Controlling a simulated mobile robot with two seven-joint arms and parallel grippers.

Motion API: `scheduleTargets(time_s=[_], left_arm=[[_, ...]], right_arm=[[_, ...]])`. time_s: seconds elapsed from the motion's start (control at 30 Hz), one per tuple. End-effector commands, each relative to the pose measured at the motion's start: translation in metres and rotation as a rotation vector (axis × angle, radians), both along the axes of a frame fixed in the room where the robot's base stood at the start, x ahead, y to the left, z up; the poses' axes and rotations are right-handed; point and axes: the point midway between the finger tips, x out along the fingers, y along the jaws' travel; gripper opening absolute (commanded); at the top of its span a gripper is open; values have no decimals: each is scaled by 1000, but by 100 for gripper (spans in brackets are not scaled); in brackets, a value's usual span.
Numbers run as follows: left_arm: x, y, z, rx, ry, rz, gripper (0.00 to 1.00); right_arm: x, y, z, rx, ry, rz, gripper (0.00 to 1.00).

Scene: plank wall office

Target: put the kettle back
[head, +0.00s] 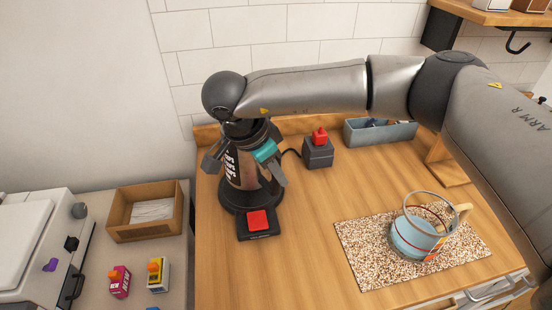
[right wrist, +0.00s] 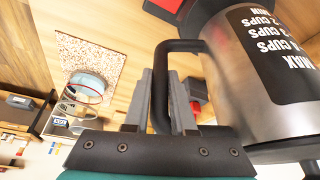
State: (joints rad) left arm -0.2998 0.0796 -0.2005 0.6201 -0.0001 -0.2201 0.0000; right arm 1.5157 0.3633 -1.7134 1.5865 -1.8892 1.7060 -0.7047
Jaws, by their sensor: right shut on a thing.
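The kettle (head: 239,176) is steel with a black label of white cup markings. It stands upright at or over a black round base (head: 233,201) with a red switch at the back left of the wooden counter. I cannot tell whether its bottom touches the base. My right gripper (head: 271,165) comes down from above and hides part of the kettle. In the right wrist view the kettle body (right wrist: 262,70) fills the right side. There my right gripper (right wrist: 159,100) is shut on its black handle (right wrist: 180,46). My left gripper is not in view.
A glass jug (head: 412,238) stands on a speckled mat (head: 365,262) at the front right. A grey box with a red knob (head: 318,152) and a blue-grey bin (head: 365,134) are at the back. A wooden tray (head: 120,231) sits left of the counter. The counter's middle is clear.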

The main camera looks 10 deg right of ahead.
Motion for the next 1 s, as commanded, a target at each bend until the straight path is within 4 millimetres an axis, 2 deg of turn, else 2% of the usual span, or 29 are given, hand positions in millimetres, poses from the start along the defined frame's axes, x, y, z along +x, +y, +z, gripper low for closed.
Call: scheduleTargets(time_s=[0.13,0.4,0.77,0.8,1.0], left_arm=[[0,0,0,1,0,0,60],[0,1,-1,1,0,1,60],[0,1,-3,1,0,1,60],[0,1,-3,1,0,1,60],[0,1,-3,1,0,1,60]], right_arm=[[2,1,-6,3,-8,-2,0],[2,0,-38,3,-9,-2,0],[2,1,-42,3,-10,-2,0],[0,0,-45,1,0,0,26],[0,0,-44,1,0,0,48]])
